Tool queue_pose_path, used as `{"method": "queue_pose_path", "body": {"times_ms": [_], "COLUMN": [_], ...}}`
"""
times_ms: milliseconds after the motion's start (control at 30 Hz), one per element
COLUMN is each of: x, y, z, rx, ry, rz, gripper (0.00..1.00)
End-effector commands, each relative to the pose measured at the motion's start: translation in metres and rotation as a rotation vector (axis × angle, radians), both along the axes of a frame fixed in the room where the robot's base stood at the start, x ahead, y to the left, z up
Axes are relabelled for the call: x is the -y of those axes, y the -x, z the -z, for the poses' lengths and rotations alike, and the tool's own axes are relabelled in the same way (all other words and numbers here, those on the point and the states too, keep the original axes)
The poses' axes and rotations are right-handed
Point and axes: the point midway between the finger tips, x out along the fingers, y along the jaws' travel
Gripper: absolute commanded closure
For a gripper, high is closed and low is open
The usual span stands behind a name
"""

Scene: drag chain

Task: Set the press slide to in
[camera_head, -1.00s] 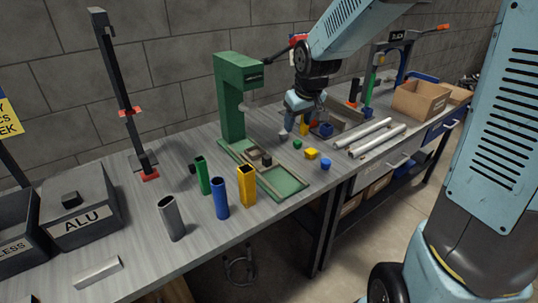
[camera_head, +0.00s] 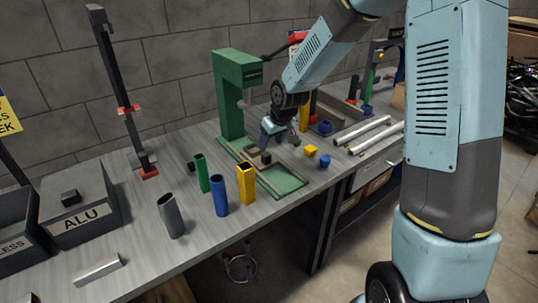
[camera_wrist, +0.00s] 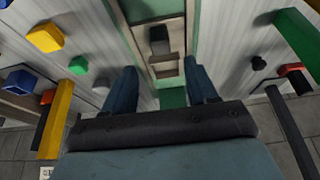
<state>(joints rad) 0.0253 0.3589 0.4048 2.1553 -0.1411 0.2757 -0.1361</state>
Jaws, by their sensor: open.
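The green press (camera_head: 231,100) stands at the back of the bench, with its long green base (camera_head: 285,184) reaching forward. A tan slide (camera_wrist: 166,66) lies in the base's channel, and a dark block (camera_head: 266,157) sits on it. The block also shows in the wrist view (camera_wrist: 159,40). My gripper (camera_head: 274,141) is open and empty, pointing down near the slide in front of the press column. In the wrist view my fingers (camera_wrist: 162,88) stand on either side of the channel, with the slide between and beyond them. I cannot tell whether they touch anything.
Green (camera_head: 202,173), blue (camera_head: 220,196), yellow (camera_head: 246,184) and grey (camera_head: 171,215) tubes stand left of the base. A yellow block (camera_head: 311,150) and a blue block (camera_head: 324,161) lie to its right. Silver bars (camera_head: 360,131) lie farther right.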

Motion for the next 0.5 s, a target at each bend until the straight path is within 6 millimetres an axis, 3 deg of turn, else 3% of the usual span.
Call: {"method": "queue_pose_path", "body": {"times_ms": [500], "x": [-0.016], "y": [-0.022], "z": [0.067], "rx": [-0.002], "ry": [0.001], "rz": [-0.001], "gripper": [0.43]}}
